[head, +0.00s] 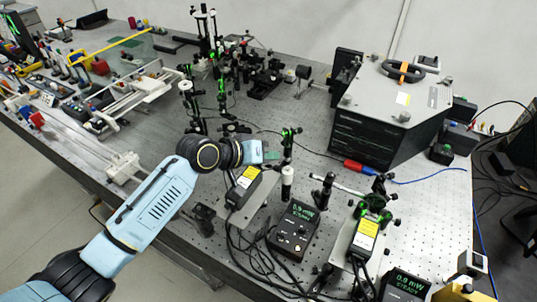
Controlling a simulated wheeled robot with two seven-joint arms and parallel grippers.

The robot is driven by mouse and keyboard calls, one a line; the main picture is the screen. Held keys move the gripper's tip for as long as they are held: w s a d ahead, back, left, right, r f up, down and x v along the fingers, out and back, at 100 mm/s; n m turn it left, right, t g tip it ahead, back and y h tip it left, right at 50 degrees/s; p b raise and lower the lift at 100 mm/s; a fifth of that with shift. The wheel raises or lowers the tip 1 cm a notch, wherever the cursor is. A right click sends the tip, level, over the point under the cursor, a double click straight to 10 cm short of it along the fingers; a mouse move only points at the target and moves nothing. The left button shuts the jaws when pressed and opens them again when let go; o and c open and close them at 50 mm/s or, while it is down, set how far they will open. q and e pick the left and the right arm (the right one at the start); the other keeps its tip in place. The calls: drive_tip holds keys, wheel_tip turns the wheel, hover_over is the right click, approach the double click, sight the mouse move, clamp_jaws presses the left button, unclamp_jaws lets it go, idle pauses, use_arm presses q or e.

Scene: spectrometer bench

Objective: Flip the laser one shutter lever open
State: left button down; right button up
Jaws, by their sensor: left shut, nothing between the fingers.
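A black laser box (243,187) with a yellow label stands on a grey plate near the bench's front edge. A second such laser box (364,241) stands to the right. I cannot tell by any marking which is laser one. The shutter levers are too small to make out. My left gripper (271,155) is shut and empty just behind the front end of the nearer-left laser box, beside a green-topped optic post (289,144). Whether it touches anything is unclear. My left arm covers part of the bench in front. My right gripper is not in view.
A power meter (294,228) reading 0.9 mW stands between the lasers, and another meter (404,286) is at the lower right. A large dark instrument (385,115) fills the back right. Posts and optics crowd the back middle. Black cables hang in front.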

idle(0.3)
